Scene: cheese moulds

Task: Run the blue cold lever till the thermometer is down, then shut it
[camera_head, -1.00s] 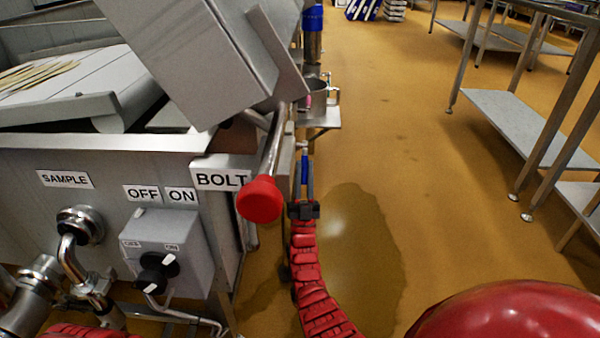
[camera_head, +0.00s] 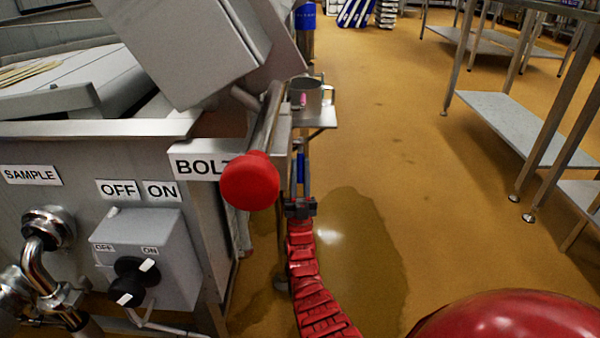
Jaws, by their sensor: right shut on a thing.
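A blue lever (camera_head: 300,168) shows just past the red-handled bar, low beside the vat. My right gripper (camera_head: 300,175) reaches it from below on its red arm, with its fingers shut around the blue part. The fingers are small here and partly hide the lever, so its angle cannot be told. I cannot make out a thermometer for certain; a small pink mark (camera_head: 302,99) shows at the steel cup (camera_head: 312,97) on a little shelf (camera_head: 322,118). My left gripper is not in view.
A bar with a red knob (camera_head: 250,180) juts out beside the BOLT sign (camera_head: 200,167). A grey OFF/ON switch box (camera_head: 150,255) and the SAMPLE pipe (camera_head: 40,240) are on the vat's front. A wet patch (camera_head: 355,250) lies on the open floor; steel tables (camera_head: 520,125) stand right.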

